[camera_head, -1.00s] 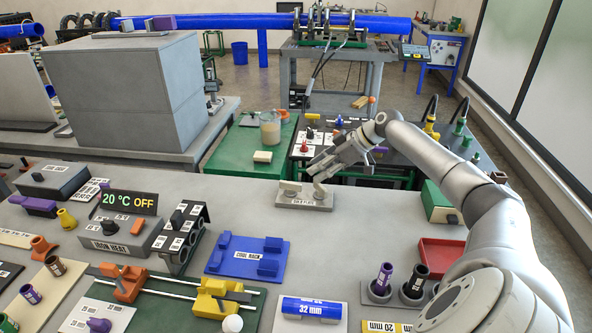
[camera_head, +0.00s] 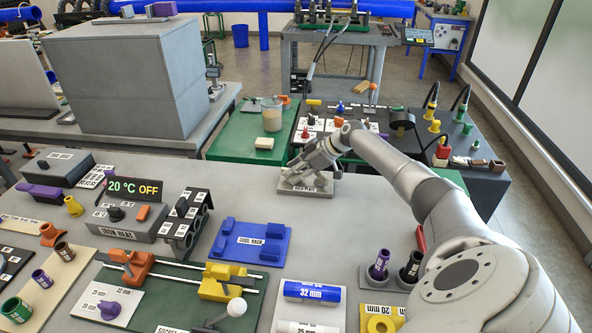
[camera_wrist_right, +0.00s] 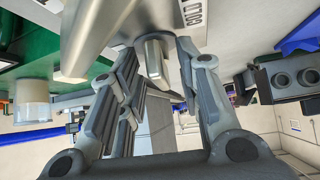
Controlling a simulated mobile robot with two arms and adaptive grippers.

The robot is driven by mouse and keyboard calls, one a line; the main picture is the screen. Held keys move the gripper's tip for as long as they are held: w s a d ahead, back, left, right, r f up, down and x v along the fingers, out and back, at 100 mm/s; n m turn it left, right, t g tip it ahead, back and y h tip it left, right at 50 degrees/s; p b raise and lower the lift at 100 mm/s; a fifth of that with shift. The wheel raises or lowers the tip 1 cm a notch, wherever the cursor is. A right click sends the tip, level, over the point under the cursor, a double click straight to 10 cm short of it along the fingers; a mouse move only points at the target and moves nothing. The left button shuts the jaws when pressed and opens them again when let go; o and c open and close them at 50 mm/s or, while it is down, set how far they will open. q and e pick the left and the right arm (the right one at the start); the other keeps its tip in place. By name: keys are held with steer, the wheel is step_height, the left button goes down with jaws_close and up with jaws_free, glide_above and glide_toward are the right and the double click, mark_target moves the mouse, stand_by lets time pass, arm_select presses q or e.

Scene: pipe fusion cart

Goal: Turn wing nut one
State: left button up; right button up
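The wing nut plate (camera_head: 305,192) is a small light-grey plate with a printed label near the far edge of the grey bench. My right gripper (camera_head: 295,176) is low over its left part and hides much of the wing nuts in the head view. In the right wrist view a pale wing (camera_wrist_right: 154,62) stands between the two fingers of the gripper (camera_wrist_right: 156,58). Small gaps show on both sides of the wing, so the fingers look open around it. I cannot tell which wing nut it is from the wrist view alone. My left gripper is out of view.
A blue cool rack (camera_head: 250,243) and an iron heat box (camera_head: 127,222) are on the bench left of the plate. A green table (camera_head: 228,146) with a beaker (camera_head: 272,115) stands beyond. Dark sockets (camera_head: 379,272) stand near my right arm. Bare bench surrounds the plate.

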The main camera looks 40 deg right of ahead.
jaws_close()
steer(key=shift+r+m+p, duration=0.15)
steer(key=shift+m+p, duration=0.15)
steer(key=shift+p, duration=0.35)
steer(key=m+h+p, duration=0.2)
steer(key=p, duration=0.3)
steer(key=m+h+p, duration=0.2)
steer(key=m+p, duration=0.1)
steer(key=p, duration=0.2)
steer(key=a+m+t+h+p, duration=0.1)
steer(key=m+h+p, duration=0.1)
steer(key=p, duration=0.3)
steer(key=shift+r+m+p, duration=0.2)
steer(key=shift+m+p, duration=0.1)
steer(key=shift+p, duration=0.1)
steer(key=shift+f+m+h+p, duration=0.25)
steer(key=shift+m+h+p, duration=0.15)
steer(key=shift+p, duration=0.4)
